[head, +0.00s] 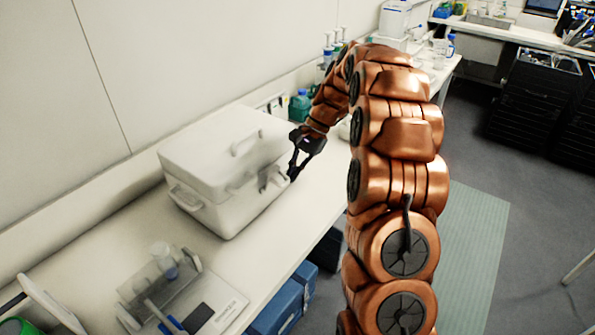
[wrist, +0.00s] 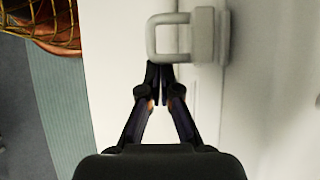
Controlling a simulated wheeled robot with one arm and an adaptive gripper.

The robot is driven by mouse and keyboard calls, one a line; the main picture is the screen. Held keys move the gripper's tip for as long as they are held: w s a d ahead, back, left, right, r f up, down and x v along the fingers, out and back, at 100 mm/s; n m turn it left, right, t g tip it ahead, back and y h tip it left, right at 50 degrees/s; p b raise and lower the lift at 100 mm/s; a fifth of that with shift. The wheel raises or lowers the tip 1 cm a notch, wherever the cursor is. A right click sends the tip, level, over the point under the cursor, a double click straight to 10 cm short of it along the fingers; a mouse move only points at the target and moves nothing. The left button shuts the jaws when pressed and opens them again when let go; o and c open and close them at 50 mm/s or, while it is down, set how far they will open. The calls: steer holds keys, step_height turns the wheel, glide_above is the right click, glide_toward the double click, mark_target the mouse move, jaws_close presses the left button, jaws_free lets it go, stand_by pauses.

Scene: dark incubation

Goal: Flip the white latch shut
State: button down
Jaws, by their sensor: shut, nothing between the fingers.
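A white lidded box (head: 226,168) stands on the white bench, its lid down. The white latch (wrist: 186,38) shows large at the top middle of the wrist view, as a rounded loop with a block on the box wall (wrist: 270,110). My gripper (wrist: 159,70) is shut and empty, its fingertips just below the loop's lower edge. I cannot tell whether they touch it. In the head view my gripper (head: 291,177) is at the right side of the box, and the latch there is too small to make out clearly.
A green-blue bottle (head: 299,106) stands behind. Blue boxes (head: 285,302) sit below the bench edge. A green floor mat (head: 470,245) lies in the open aisle.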

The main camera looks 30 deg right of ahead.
steer(key=shift+w+a+r, duration=0.15)
steer(key=shift+r, duration=0.05)
steer(key=shift+r+p, duration=0.35)
steer(key=shift+r, duration=0.45)
